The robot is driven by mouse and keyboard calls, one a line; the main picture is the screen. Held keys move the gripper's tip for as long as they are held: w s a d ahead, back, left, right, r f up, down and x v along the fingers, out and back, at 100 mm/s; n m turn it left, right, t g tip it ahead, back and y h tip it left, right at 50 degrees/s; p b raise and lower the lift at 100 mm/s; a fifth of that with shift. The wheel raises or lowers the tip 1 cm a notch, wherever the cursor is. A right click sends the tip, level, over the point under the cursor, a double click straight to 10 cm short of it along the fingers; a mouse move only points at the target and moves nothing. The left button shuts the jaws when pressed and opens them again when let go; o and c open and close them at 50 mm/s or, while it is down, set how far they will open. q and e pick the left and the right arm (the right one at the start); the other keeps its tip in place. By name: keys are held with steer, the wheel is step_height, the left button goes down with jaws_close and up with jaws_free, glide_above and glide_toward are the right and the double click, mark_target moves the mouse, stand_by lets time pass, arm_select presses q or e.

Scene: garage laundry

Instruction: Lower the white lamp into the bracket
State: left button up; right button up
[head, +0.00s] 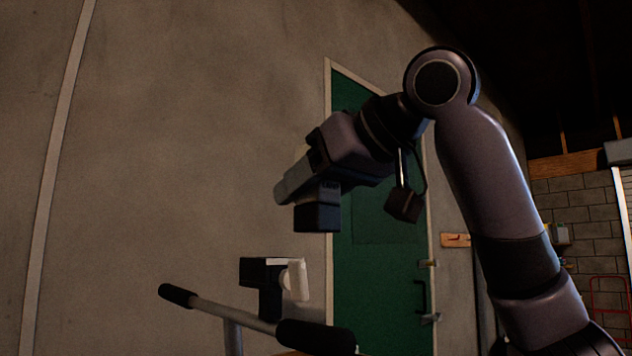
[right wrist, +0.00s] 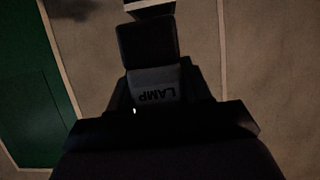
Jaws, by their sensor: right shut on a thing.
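My right gripper (head: 308,182) is high in front of the wall, shut on the lamp (head: 317,214). The lamp looks dark in this light and hangs below the jaws as a block. In the right wrist view its grey face (right wrist: 153,88) reads LAMP, between the fingers. The black bracket (head: 264,276) is lower and a little left of the gripper, above the handlebar. A white cylinder (head: 297,278) stands at its right side; I cannot tell whether they are joined. Clear air separates the held lamp from the bracket. My left gripper is not in view.
A handlebar (head: 215,308) with black grips crosses the bottom, on a grey post. A green door (head: 380,270) with handles stands behind my arm, and a wooden hook rail (head: 457,240) is right of it.

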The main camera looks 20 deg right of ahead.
steer(key=p, duration=0.4)
glide_above(256, 272)
steer(key=d, duration=0.3)
steer(key=shift+f+b+x, duration=0.15)
steer(key=shift+b+x, duration=0.1)
steer(key=shift+x, duration=0.75)
steer(key=shift+f+b+x, duration=0.15)
steer(key=shift+b+x, duration=0.05)
steer(key=shift+x, duration=0.8)
steer(key=shift+s+d+f, duration=0.1)
steer(key=shift+d+f, duration=0.1)
steer(key=shift+f, duration=0.05)
steer(key=shift+f+b, duration=1.2)
steer(key=shift+f, duration=0.25)
steer(key=o, duration=1.2)
